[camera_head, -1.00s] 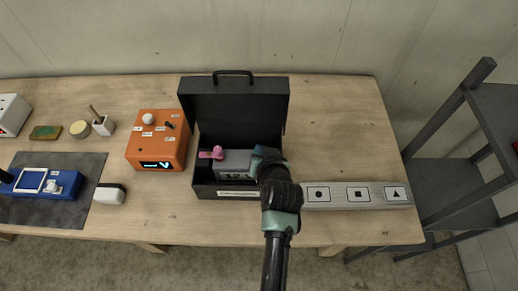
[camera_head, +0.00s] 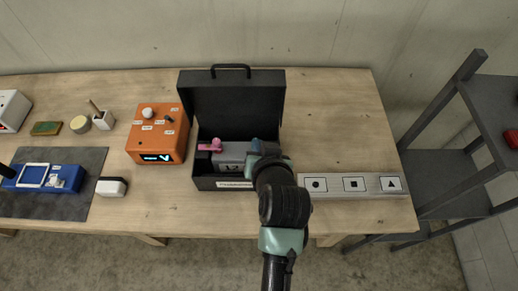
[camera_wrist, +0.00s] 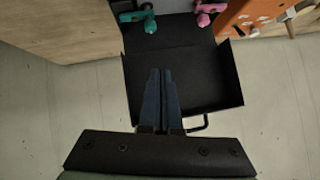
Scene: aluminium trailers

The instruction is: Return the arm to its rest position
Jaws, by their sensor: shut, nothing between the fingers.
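My arm rises from the bottom of the head view, and my gripper (camera_head: 254,152) is over the right side of an open black case (camera_head: 203,184). In the wrist view my gripper (camera_wrist: 160,72) has its two dark blue fingers together and empty, in front of the case's black lid (camera_wrist: 205,82). The case holds a grey block (camera_head: 230,154) with dark markings and a pink piece (camera_head: 211,146). The pink piece (camera_wrist: 208,10) and a teal piece (camera_wrist: 140,17) show at the top of the wrist view. My arm hides the case's right front corner.
An orange box (camera_head: 148,138) with a lit display stands left of the case. A grey strip (camera_head: 334,192) with marked squares lies to the right. A blue device (camera_head: 62,178) rests on a dark mat far left. A dark shelf (camera_head: 452,182) stands beyond the table's right edge.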

